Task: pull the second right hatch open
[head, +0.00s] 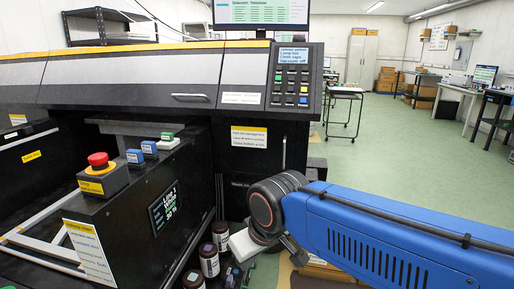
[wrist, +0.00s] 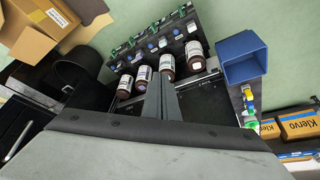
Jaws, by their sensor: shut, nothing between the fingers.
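My gripper shows in the wrist view (wrist: 160,92) as two dark fingers pressed together, shut and empty. They point toward a row of brown ink bottles with white labels (wrist: 168,66), standing in a dark tray or bay. In the head view my blue arm reaches in from the right, and its grey wrist end is low, beside the bottles (head: 209,260). The fingers are hard to make out there. The printer's black right front (head: 248,165) has a yellow label and a thin upright silver handle (head: 284,153). I cannot tell which panel is the second right hatch.
A blue open box (wrist: 242,57) stands beside the bottles in the wrist view. Cardboard boxes (wrist: 40,30) lie at upper left. In the head view a black console with a red stop button (head: 98,160) is at left. Green floor (head: 390,150) is open behind my arm.

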